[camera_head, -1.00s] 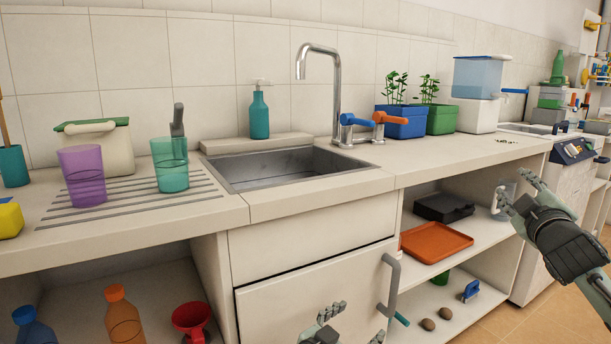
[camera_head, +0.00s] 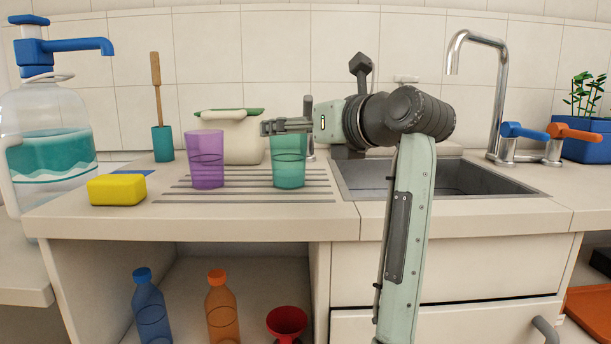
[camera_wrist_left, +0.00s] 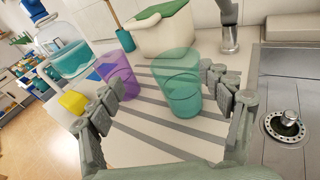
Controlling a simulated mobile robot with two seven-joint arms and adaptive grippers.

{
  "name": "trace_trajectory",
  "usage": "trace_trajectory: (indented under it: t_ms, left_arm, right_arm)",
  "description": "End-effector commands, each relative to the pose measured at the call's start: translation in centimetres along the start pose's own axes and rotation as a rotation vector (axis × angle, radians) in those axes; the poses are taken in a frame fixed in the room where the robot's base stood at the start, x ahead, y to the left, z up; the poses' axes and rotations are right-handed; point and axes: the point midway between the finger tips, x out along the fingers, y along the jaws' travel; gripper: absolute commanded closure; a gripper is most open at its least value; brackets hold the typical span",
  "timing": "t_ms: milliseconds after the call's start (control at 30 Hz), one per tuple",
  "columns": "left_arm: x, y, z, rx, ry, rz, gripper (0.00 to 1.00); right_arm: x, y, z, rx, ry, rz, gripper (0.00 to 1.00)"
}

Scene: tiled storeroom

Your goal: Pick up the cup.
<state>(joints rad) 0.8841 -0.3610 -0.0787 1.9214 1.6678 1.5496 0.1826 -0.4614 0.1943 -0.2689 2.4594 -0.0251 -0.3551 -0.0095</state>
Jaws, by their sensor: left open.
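Two see-through cups stand upright on the ribbed draining area: a purple cup (camera_head: 206,160) and, to its right, a teal cup (camera_head: 288,172). My left gripper (camera_head: 270,127) is at the height of the teal cup's rim, pointing left, and overlaps its top in the head view. In the left wrist view the teal cup (camera_wrist_left: 177,92) shows between the spread fingers, closer to the right one. The purple cup (camera_wrist_left: 117,75) is near the left finger. The gripper is open and empty; I cannot tell whether it touches the teal cup. My right gripper is out of view.
A cream container with a green lid (camera_head: 238,138) stands behind the cups. A yellow sponge (camera_head: 117,189) and a water dispenser (camera_head: 50,150) are at left. The sink (camera_head: 470,185) and tap (camera_head: 495,90) are at right. Bottles and a red funnel (camera_head: 287,323) stand below the counter.

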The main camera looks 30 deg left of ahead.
Motion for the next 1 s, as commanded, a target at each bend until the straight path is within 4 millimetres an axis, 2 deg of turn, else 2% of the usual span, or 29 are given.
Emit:
trace_trajectory:
  t_ms: [33,100,200,467,733,1000]
  left_arm:
    - [-0.1,-0.4,-1.4,-0.031,0.086,-0.047,0.21]
    - [-0.2,-1.0,-2.8,-0.053,0.169,-0.095,0.21]
    - [-0.1,-1.4,-3.8,-0.063,0.220,-0.123,0.21]
    - [2.7,-1.7,-4.6,-0.062,0.222,-0.123,0.21]
    - [6.4,-1.9,-5.6,-0.061,0.219,-0.123,0.21]
    - [7.1,-2.0,-5.7,-0.062,0.217,-0.124,0.21]
  right_arm:
    - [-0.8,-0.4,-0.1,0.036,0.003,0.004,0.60]
    - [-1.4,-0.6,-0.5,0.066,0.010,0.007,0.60]
    - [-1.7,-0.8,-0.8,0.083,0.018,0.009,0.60]
    - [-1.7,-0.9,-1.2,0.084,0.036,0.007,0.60]
    - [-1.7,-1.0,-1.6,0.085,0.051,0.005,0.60]
    - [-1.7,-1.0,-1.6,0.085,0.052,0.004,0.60]
